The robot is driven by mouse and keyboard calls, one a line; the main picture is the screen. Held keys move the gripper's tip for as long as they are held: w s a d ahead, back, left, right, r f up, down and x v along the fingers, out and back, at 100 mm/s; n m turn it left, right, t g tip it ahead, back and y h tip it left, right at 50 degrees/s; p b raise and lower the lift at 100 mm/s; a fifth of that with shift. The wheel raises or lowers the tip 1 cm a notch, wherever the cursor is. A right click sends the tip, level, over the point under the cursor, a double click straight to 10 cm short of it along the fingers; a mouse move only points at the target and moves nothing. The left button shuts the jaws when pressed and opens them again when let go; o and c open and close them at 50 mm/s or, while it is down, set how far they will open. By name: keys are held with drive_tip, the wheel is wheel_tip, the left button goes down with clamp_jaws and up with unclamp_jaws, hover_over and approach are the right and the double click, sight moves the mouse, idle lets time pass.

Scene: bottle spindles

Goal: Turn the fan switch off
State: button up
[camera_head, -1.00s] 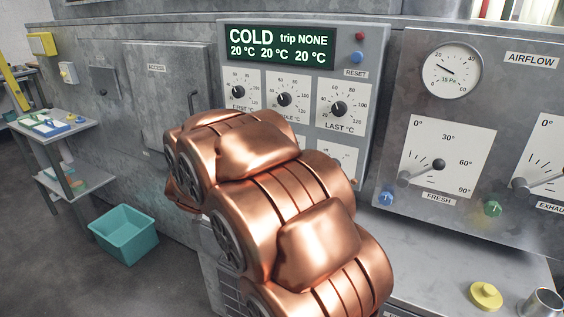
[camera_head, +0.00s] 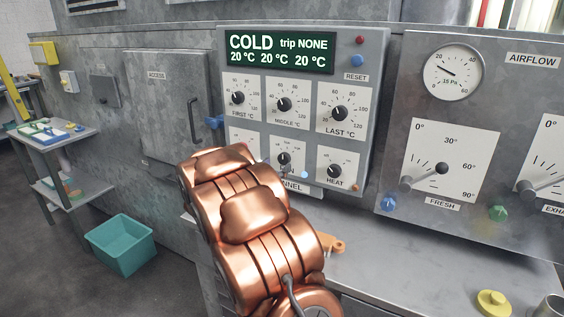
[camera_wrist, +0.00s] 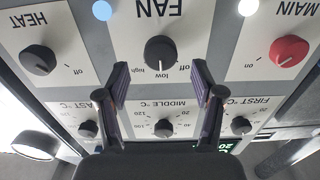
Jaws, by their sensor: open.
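The fan switch is a dark round knob (camera_wrist: 160,53) on a white plate marked FAN, upside down in the wrist view. Off, low and high are printed around it; I cannot tell surely which one its pointer marks. In the head view the fan knob (camera_head: 284,158) shows just above my copper arm, which hides its lower plate. My gripper (camera_wrist: 160,72) is open and empty. Its two dark fingers stand on either side of the fan knob in the wrist view, apart from it. In the head view the gripper is mostly hidden by my arm.
The HEAT knob (camera_wrist: 38,60) and red MAIN knob (camera_wrist: 289,51) flank the fan plate. Temperature dials (camera_head: 284,104) sit above it in the head view. An orange piece (camera_head: 330,243) lies on the bench below.

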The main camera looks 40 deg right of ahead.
sight(283, 160)
drive_tip(key=shift+x, duration=2.25)
drive_tip(key=shift+p, duration=0.35)
drive_tip(key=c, duration=1.1)
